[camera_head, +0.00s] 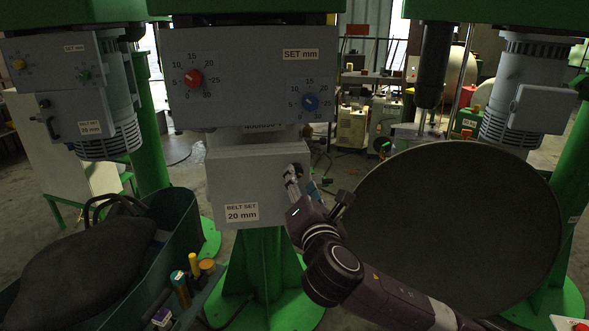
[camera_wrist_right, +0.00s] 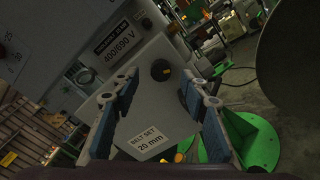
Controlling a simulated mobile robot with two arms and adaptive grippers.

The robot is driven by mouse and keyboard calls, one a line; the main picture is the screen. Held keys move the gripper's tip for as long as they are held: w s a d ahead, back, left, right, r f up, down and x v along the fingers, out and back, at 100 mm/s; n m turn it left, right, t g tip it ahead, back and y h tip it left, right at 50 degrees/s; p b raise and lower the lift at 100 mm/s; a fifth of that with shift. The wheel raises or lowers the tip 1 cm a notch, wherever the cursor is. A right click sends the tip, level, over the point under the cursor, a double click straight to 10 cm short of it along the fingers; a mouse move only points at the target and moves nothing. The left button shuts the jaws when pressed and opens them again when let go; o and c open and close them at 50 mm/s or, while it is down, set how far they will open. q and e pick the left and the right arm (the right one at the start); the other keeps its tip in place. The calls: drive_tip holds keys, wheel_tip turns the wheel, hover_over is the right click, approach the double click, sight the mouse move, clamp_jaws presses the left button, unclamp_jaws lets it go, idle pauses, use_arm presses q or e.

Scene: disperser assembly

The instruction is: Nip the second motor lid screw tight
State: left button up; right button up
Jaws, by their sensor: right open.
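The grey box (camera_head: 245,175) labelled "BELT SET 20 mm" hangs on the machine's front in the head view. It also shows between my fingers in the wrist view (camera_wrist_right: 128,124). A dark round knob (camera_wrist_right: 160,70) sits at its upper right. I cannot tell which part is the second motor lid screw. My right gripper (camera_head: 305,185) is open and empty, just in front of the box's right side; blue pads (camera_wrist_right: 120,104) line its fingers.
A grey panel (camera_head: 245,100) with red (camera_head: 193,79) and blue (camera_head: 311,102) dials is above. A large dark disc (camera_head: 460,230) fills the right. A green bin (camera_head: 185,215) with a dark sack (camera_head: 80,255) stands at the lower left.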

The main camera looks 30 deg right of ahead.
sight(298, 172)
drive_tip(key=p+x, duration=0.1)
drive_tip(key=x, duration=0.3)
drive_tip(key=shift+w+d, duration=0.1)
drive_tip(key=shift+c, duration=0.3)
drive_tip(key=shift+f, duration=0.1)
clamp_jaws()
